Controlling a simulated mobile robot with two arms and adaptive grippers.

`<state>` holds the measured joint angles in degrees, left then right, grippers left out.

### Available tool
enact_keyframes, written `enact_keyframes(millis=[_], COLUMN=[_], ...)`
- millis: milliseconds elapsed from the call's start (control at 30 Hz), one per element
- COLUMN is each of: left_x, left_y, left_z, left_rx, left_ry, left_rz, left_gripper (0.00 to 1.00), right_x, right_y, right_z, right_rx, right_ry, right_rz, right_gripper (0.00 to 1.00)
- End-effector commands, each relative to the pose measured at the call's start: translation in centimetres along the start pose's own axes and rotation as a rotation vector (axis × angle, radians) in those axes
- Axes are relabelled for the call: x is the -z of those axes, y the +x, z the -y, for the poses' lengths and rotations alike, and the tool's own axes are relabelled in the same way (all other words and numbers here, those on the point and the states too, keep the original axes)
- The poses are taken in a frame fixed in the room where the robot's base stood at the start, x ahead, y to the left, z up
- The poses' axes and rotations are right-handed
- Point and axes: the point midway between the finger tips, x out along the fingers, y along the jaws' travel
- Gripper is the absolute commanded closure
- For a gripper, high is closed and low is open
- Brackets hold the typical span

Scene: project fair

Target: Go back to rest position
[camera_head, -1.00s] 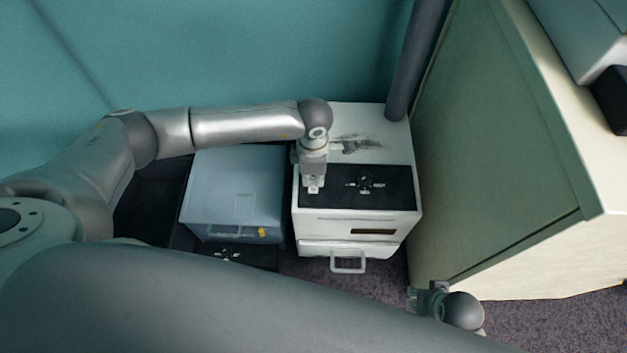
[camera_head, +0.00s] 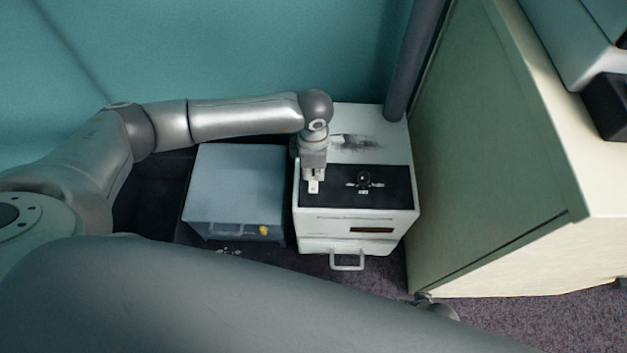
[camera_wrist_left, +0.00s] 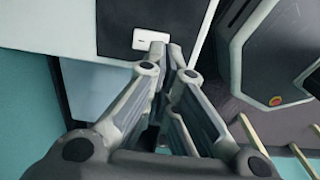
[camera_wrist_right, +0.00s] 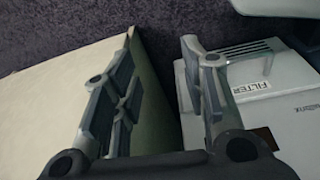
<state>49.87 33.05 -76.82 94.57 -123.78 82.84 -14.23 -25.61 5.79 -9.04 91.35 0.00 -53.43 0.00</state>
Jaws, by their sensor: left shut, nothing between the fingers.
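My left gripper (camera_head: 314,176) is shut and empty, pointing down over the black top panel (camera_head: 345,188) of a white machine (camera_head: 358,233). In the left wrist view its fingertips (camera_wrist_left: 165,52) are together, close to a small white rectangle (camera_wrist_left: 153,40) on the panel; I cannot tell if they touch it. My right gripper is almost wholly hidden in the head view, with only a small part at the cabinet's lower corner. In the right wrist view its fingers (camera_wrist_right: 160,45) are apart with nothing between them.
A blue-grey box (camera_head: 238,185) stands left of the white machine. A tall pale cabinet (camera_head: 490,160) and a dark post (camera_head: 410,60) stand to its right. The machine has a front handle (camera_head: 347,262). A teal wall (camera_head: 220,50) is behind. Carpet (camera_head: 540,318) shows at lower right.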

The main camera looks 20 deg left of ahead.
Motion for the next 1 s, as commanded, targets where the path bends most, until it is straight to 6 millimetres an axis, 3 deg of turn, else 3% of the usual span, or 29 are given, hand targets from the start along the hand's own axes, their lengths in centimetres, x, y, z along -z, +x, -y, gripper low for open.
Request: enact_keyframes(millis=[767, 867, 967, 1000], left_x=[-0.1, -1.6, -5.3, -7.4], left_y=[-0.5, -0.4, -0.7, -1.2], left_z=[0.1, 1.3, 4.2, 5.8], left_rx=[0.003, 0.033, 0.111, 0.155], left_ry=[0.0, -0.001, -0.014, -0.025], left_rz=[0.005, 0.062, 0.209, 0.294], left_gripper=[1.0, 1.0, 1.0, 1.0], right_x=[-0.7, -0.7, -0.7, -0.7], right_y=[0.8, 0.8, 0.8, 0.8], right_z=[0.1, 0.1, 0.1, 0.1], right_rx=[0.001, 0.001, 0.001, 0.001], right_ry=[-0.001, -0.001, -0.001, -0.001], right_rz=[0.005, 0.005, 0.005, 0.005], right_gripper=[0.6, 0.6, 0.6, 0.6])
